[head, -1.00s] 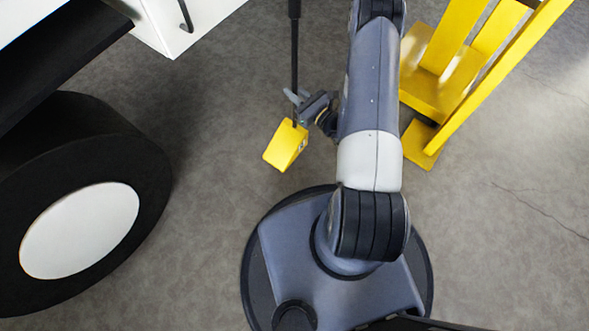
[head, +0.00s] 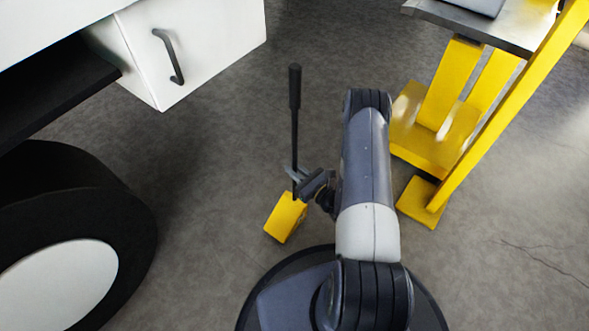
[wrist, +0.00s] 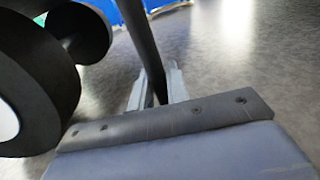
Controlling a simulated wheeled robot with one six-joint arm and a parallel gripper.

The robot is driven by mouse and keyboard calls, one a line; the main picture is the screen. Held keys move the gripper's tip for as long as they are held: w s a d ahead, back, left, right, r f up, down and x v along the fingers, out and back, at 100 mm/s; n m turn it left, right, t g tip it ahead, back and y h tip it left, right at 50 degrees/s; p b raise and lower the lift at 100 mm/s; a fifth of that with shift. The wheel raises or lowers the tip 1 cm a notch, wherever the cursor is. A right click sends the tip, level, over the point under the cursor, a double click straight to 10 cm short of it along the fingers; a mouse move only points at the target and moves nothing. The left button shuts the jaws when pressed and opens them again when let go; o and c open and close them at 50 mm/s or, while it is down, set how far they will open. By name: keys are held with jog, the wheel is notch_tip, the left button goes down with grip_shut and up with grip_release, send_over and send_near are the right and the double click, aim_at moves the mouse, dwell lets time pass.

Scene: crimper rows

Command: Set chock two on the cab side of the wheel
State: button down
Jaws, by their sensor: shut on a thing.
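A yellow wedge chock (head: 285,217) with a tall black handle rod hangs from my gripper (head: 297,178) in the head view. My gripper is shut on the rod, just above the yellow block. In the wrist view the rod (wrist: 143,45) passes between the fingers (wrist: 156,88), and the block is hidden. The black wheel (head: 125,215) with a white hub (head: 60,285) stands at the lower left, clear of the chock. It also shows at the left of the wrist view (wrist: 35,85). I cannot tell whether the chock touches the floor.
A white box with a black handle (head: 190,50) sits at the upper left, above the wheel. A yellow stand (head: 470,130) with a metal top (head: 480,28) is to the right of my arm. Grey floor lies open between wheel and chock (head: 205,170).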

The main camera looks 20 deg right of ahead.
jog(key=shift+f+b, duration=0.75)
jog(key=shift+f, duration=0.95)
jog(key=shift+f, duration=0.2)
jog(key=c, duration=1.4)
grip_release()
jog(key=shift+o, duration=0.2)
jog(key=p+v, duration=0.2)
jog(key=v, duration=1)
jog(key=shift+p, duration=0.35)
jog(key=shift+o, duration=0.3)
jog(key=shift+r, duration=0.1)
